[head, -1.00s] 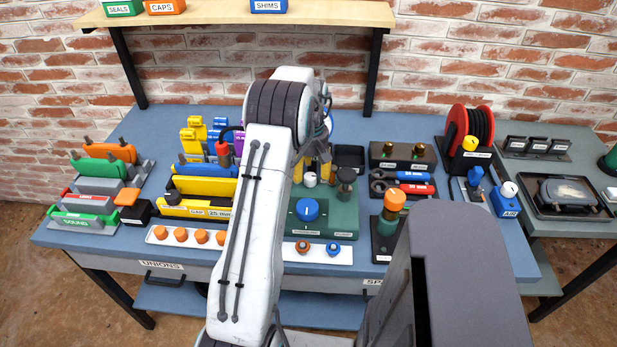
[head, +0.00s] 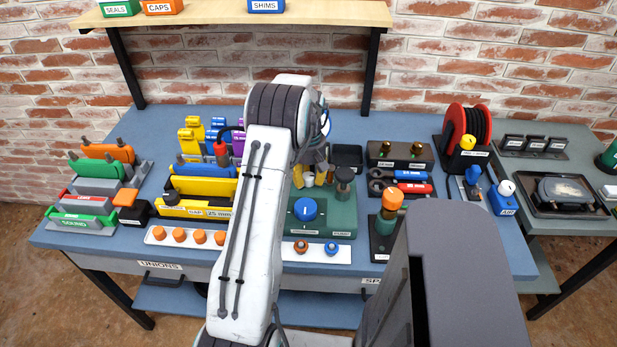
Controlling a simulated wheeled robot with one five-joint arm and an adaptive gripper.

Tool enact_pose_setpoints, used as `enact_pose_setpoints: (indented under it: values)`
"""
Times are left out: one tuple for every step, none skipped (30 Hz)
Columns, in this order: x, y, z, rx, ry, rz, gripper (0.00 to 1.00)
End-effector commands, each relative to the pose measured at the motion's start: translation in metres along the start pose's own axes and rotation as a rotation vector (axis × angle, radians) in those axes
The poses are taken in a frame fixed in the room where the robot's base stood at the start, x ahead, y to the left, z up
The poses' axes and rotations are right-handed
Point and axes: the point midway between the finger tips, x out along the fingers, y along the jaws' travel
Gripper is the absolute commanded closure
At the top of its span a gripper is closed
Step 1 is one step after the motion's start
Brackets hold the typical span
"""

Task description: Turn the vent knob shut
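A green block (head: 335,222) stands at the middle of the bench's front half. A blue knob (head: 306,209) with a white pointer mark is on its front part. A small pale knob (head: 308,179) shows behind it, and a dark knob on a post (head: 344,177) stands at the right. The labels are too small to read, so I cannot tell for sure which is the vent knob. My gripper (head: 311,176) points down at the back of the block, around or just behind the pale knob. My arm partly hides it, and its finger gap and any contact are unclear.
A white strip with orange and blue fittings (head: 316,252) lies in front of the block. An orange-topped post (head: 390,205) stands to the right, a black bin (head: 347,157) behind. Yellow holders (head: 203,188) are at left. A wooden shelf (head: 225,14) spans above the bench back.

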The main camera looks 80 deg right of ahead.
Motion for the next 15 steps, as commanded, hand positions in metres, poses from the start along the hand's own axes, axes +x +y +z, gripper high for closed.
enact_pose_setpoints:
  values:
    - [-0.0001, 0.0, 0.0, 0.0, 0.0, 0.0, 0.7]
    - [-0.0001, 0.0001, 0.0, 0.0, 0.0, 0.0, 0.73]
    - [-0.0001, 0.0, 0.0, 0.0, 0.0, 0.0, 0.76]
    - [-0.0001, 0.0, 0.0, 0.0, 0.0, 0.0, 0.79]
    - [-0.0001, 0.0, 0.0, 0.0, 0.0, 0.0, 0.82]
    - [-0.0001, 0.0, 0.0, 0.0, 0.0, 0.0, 0.85]
    - [-0.0001, 0.0, 0.0, 0.0, 0.0, 0.0, 0.88]
    - [-0.0001, 0.0, 0.0, 0.0, 0.0, 0.0, 0.91]
    - [0.0, 0.0, 0.0, 0.0, 0.0, 0.0, 0.94]
    - [0.0, 0.0, 0.0, 0.0, 0.0, 0.0, 0.97]
    - [0.0, 0.0, 0.0, 0.0, 0.0, 0.0, 0.99]
    - [0.0001, -0.0001, 0.0001, 0.0, 0.0, 0.0, 1.0]
    - [0.0002, -0.0001, 0.0001, 0.001, 0.0, 0.0, 1.0]
    - [0.0003, -0.0001, 0.0001, 0.002, 0.0, 0.0, 1.0]
    - [0.0004, -0.0001, 0.0001, 0.005, -0.001, -0.001, 1.0]
